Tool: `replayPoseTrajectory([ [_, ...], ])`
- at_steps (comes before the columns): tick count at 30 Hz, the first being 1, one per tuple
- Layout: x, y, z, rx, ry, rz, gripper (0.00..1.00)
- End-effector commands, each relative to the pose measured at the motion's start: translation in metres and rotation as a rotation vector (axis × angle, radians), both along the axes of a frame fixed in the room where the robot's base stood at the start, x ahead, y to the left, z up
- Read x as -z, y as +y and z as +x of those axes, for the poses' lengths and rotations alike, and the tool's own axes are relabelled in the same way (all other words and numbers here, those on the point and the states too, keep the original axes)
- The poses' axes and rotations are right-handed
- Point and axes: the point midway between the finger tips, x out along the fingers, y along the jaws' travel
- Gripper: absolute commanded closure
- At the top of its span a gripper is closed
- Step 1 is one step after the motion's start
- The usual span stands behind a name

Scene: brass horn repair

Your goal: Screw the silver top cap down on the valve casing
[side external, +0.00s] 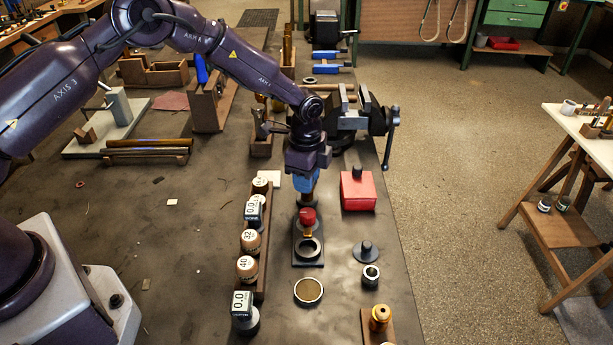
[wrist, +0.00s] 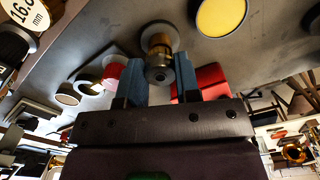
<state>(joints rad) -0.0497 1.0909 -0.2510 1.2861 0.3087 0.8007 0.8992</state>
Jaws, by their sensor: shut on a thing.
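In the wrist view, my gripper (wrist: 160,80) has its blue fingers closed on either side of a dark silver, round piece, which looks like the top cap (wrist: 158,73). I cannot tell whether the cap is fully seated. In the side view, my gripper (side external: 306,200) points straight down behind a red knob (side external: 307,216). The knob and the gripper hide the cap there.
A black plate with a ring (side external: 308,249) is just in front of the gripper. A rack of labelled gauges (side external: 249,241) runs close on the left. A red box (side external: 358,191) stands right. A round dish (side external: 308,291) and a brass piece on wood (side external: 380,318) are nearer.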

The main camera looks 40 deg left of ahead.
Motion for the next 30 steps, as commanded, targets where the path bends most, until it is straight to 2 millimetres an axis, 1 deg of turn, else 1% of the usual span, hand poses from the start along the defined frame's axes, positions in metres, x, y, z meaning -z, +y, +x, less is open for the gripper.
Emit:
replayPoseTrajectory([
  [3, 0.0004, 0.0002, 0.0002, 0.148, 0.000, -0.001, 0.94],
  [5, 0.0005, 0.0006, 0.0003, 0.194, 0.000, -0.001, 0.94],
  [11, 0.0003, 0.0004, 0.0004, 0.219, -0.001, 0.000, 0.94],
  [12, 0.0003, 0.0004, 0.0004, 0.219, -0.001, 0.000, 0.67],
  [14, 0.0002, 0.0002, 0.0003, 0.218, 0.000, 0.000, 0.53],
  [15, 0.0002, 0.0002, 0.0003, 0.218, -0.001, 0.000, 0.44],
  [16, 0.0002, 0.0002, 0.0003, 0.217, -0.001, 0.000, 0.40],
  [21, 0.0002, 0.0002, 0.0003, 0.216, -0.001, 0.000, 0.40],
  [22, 0.0002, 0.0002, 0.0003, 0.216, 0.000, 0.000, 0.38],
  [23, 0.0002, 0.0002, 0.0003, 0.216, 0.000, 0.000, 0.31],
  [30, 0.0002, 0.0002, 0.0003, 0.213, 0.000, 0.000, 0.31],
])
